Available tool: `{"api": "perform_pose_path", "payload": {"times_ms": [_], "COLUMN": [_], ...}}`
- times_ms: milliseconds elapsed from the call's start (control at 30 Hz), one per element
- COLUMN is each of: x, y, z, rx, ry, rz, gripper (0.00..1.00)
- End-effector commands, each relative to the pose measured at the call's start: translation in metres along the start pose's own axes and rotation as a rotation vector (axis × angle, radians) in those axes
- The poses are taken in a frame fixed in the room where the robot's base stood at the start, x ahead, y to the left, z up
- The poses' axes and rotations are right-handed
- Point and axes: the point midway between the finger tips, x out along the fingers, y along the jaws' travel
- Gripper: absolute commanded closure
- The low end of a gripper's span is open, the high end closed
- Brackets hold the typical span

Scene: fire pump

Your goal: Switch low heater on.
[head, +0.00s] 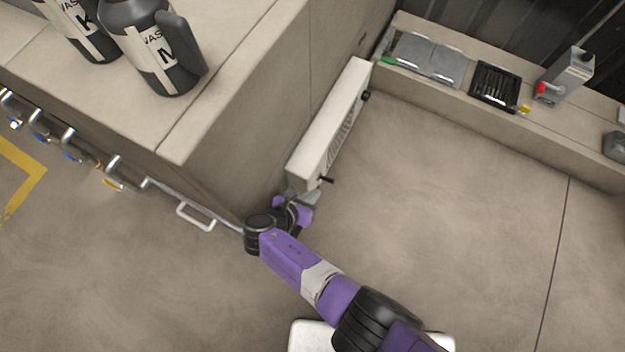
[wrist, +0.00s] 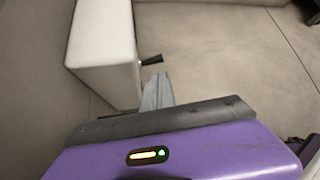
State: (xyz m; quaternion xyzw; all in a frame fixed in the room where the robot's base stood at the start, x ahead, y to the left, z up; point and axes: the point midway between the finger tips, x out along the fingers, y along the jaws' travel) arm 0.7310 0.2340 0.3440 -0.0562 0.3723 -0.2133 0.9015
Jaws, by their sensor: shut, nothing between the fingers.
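The low heater (head: 328,125) is a long pale box set low along the concrete wall. A small black lever (head: 326,180) sticks out from its near end. In the wrist view the heater's end (wrist: 103,50) fills the upper left, and the black lever (wrist: 152,60) points right from its edge. My gripper (head: 310,197) is shut and empty, close to the heater's near end. In the wrist view its grey fingertips (wrist: 157,78) are just below the lever; I cannot tell whether they touch it.
A concrete ledge with dark jugs (head: 155,50) rises at the upper left. Pipes with valves (head: 70,140) and a white handle (head: 197,216) run along its foot. A back shelf holds trays (head: 430,58) and a grey canister (head: 565,78). The floor right of the heater is clear.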

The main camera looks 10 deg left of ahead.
Motion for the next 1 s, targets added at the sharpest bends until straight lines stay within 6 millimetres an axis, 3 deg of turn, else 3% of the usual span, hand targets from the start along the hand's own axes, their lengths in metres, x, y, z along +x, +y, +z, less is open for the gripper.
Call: {"api": "perform_pose_path", "payload": {"times_ms": [200,833,933,1000], "x": [-0.014,-0.014,-0.013,-0.012], "y": [-0.008,-0.008,-0.011,-0.014], "z": [0.007,0.006,-0.003,-0.020], "rx": [0.001,0.003,0.021,0.063], "ry": [0.002,0.002,0.019,0.057], "rz": [-0.003,-0.003,0.004,0.025], "gripper": [1.00,1.00,1.00,1.00]}}
